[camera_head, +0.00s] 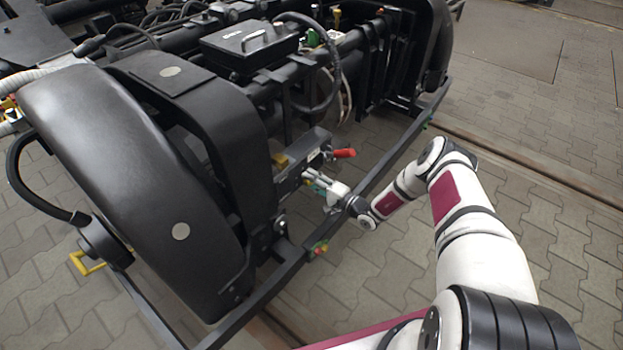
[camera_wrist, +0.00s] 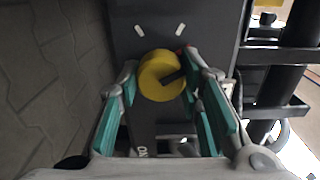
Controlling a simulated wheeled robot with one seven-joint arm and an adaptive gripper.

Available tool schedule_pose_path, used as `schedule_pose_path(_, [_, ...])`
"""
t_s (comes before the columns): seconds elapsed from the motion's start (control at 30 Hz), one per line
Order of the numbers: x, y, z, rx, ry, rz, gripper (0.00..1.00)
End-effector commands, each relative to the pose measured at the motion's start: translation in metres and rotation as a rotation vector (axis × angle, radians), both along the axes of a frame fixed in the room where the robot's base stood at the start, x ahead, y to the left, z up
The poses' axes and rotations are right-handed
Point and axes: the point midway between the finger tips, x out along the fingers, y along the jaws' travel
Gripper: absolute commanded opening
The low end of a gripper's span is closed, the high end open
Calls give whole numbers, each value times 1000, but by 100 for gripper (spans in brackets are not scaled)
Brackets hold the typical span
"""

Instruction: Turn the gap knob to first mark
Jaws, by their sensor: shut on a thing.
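The yellow round gap knob (camera_wrist: 158,75) sits on a dark panel (camera_wrist: 140,25) in the wrist view. A dark bar or notch shows on its right side. Two white marks (camera_wrist: 139,30) and (camera_wrist: 181,29) are on the panel beyond it, upper left and upper right. My gripper (camera_wrist: 160,84) has its teal-padded fingers on either side of the knob and is shut on it. In the head view my gripper (camera_head: 310,182) reaches the side of a dark box on the bogie; I cannot make out the knob there.
A red handle (camera_head: 343,153) sticks out just above my gripper. A dark frame rail (camera_head: 385,165) runs close by my wrist. A large black wheel cover (camera_head: 125,170) stands to the left. Paved floor (camera_head: 540,160) lies open on the right.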

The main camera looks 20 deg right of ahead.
Motion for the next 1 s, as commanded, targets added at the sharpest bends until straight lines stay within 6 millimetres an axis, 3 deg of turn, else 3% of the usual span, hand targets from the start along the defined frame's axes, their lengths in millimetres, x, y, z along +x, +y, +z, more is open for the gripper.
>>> schedule_pose_path(1.0, [-1,-2,4,-781,-567,-4,5])
